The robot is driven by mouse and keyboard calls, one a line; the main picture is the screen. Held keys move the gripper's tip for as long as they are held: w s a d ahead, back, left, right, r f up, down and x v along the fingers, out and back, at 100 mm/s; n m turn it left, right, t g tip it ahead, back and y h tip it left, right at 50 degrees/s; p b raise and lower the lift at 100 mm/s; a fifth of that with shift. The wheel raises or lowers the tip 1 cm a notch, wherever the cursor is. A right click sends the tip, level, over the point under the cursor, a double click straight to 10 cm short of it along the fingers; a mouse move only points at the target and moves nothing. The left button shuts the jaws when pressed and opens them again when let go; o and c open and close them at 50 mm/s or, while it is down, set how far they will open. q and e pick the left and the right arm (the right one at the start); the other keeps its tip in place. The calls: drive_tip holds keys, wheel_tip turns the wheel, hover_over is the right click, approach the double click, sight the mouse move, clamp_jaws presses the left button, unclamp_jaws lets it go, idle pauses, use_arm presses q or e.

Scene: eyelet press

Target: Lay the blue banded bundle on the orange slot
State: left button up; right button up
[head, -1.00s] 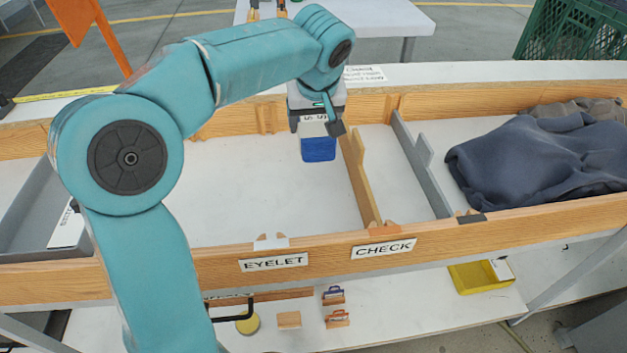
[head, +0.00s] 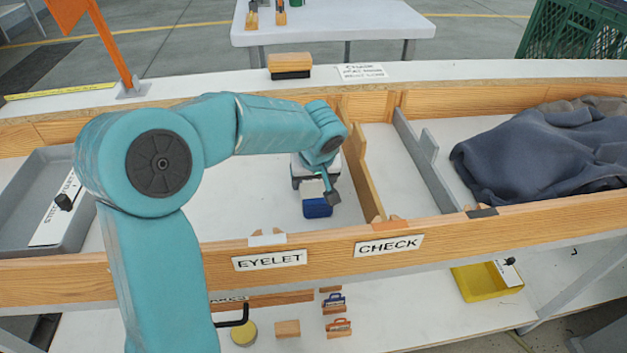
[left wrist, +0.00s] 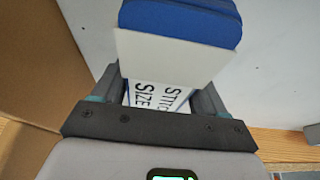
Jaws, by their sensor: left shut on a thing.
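The blue bundle with a white band (head: 317,208) is held in my left gripper (head: 318,187), over the white-floored compartment behind the EYELET label, just left of the wooden divider. In the left wrist view the bundle (left wrist: 180,18) sticks out beyond the fingers (left wrist: 155,98), with a printed white label between them. An orange tab (head: 388,222) sits on the front rail above the CHECK label, at the compartment between the wooden and grey dividers. I cannot tell whether the bundle touches the floor. My right gripper is not in view.
The wooden divider (head: 366,178) and the grey divider (head: 424,165) stand up to the right of the bundle. A dark cloth heap (head: 535,158) fills the far right. A grey tray (head: 40,195) lies at left. A white tab (head: 267,240) marks the EYELET rail (head: 190,263).

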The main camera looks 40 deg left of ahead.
use_arm(q)
drive_tip(key=shift+f+b, duration=0.1)
drive_tip(key=shift+b, duration=0.2)
drive_tip(key=o, duration=1.3)
drive_tip(key=shift+r+p, duration=0.2)
drive_tip(key=shift+p, duration=0.1)
drive_tip(key=p+v, duration=0.2)
drive_tip(key=v, duration=0.9)
drive_tip(key=shift+p, duration=0.4)
drive_tip(key=shift+s+d+r, duration=0.15)
drive_tip(key=shift+d+r, duration=0.05)
drive_tip(key=shift+r, duration=0.25)
